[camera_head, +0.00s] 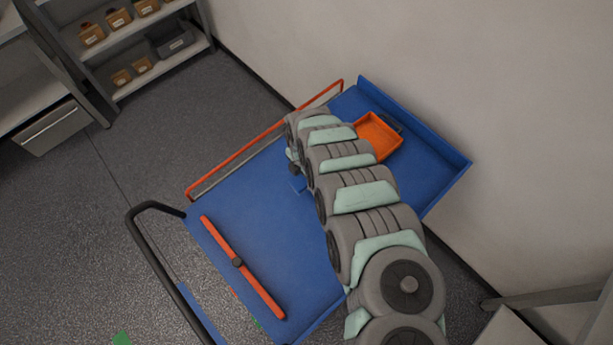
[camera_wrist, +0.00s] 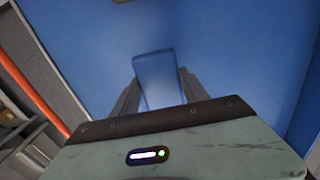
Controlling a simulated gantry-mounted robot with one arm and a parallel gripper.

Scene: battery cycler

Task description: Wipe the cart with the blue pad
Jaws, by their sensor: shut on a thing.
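The cart (camera_head: 260,243) has a blue top with a raised blue wall at its far right end and orange rails at the edges. Its blue surface also fills the wrist view (camera_wrist: 230,50). My gripper (camera_wrist: 158,82) is shut on the blue pad (camera_wrist: 155,72), which shows as a lighter blue block between the two dark fingers. The pad is over the cart top; I cannot tell whether it touches the surface. In the head view my arm hides most of the gripper and the pad.
An orange tray (camera_head: 378,138) stands on the cart to the right of my arm. A black push handle (camera_head: 160,255) is at the left. A grey shelf with small boxes (camera_head: 120,50) stands at the upper left. A wall runs behind the cart.

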